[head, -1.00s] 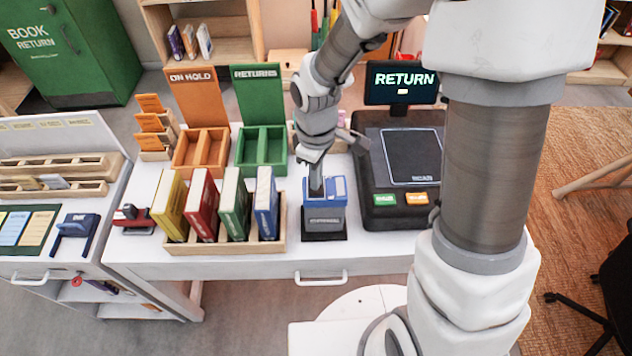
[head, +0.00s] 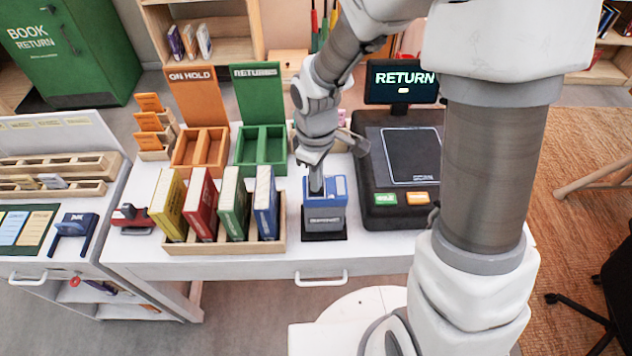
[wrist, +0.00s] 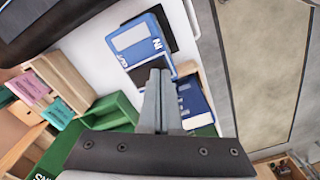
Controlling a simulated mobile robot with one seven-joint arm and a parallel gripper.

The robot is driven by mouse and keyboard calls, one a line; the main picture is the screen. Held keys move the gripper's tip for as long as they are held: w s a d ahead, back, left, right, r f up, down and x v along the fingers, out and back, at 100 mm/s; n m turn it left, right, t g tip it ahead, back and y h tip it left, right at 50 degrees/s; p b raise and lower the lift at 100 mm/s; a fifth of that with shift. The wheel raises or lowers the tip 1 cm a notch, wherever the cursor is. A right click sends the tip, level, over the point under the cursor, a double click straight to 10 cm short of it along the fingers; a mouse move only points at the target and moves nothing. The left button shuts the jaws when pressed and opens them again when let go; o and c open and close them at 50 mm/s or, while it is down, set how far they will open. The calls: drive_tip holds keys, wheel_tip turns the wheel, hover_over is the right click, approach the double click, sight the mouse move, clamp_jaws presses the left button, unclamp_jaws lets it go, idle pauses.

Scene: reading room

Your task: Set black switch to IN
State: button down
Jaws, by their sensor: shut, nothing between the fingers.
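A blue desk device (head: 336,187) stands on a black base on the white table, between the book tray and the return terminal. It also shows in the wrist view (wrist: 135,40), with a pale label plate and the letters IN and OUT near its edge. My gripper (head: 316,190) is shut and empty, pointing down at the left part of the device's top. In the wrist view the closed fingertips (wrist: 157,75) overlap the device's edge by the OUT lettering. I cannot tell whether they touch it. The black switch cannot be made out; the fingers may hide it.
A wooden tray (head: 190,248) with upright yellow, red, green and blue books stands just left of the device. The terminal (head: 381,212) with a RETURN screen (head: 403,79) is close on the right. Orange (head: 185,165) and green (head: 245,168) bins stand behind.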

drive_tip(key=shift+f+b, duration=0.35)
drive_tip(key=shift+f, duration=0.15)
drive_tip(key=shift+r+p, duration=2.95)
drive_tip(key=shift+r, duration=0.6)
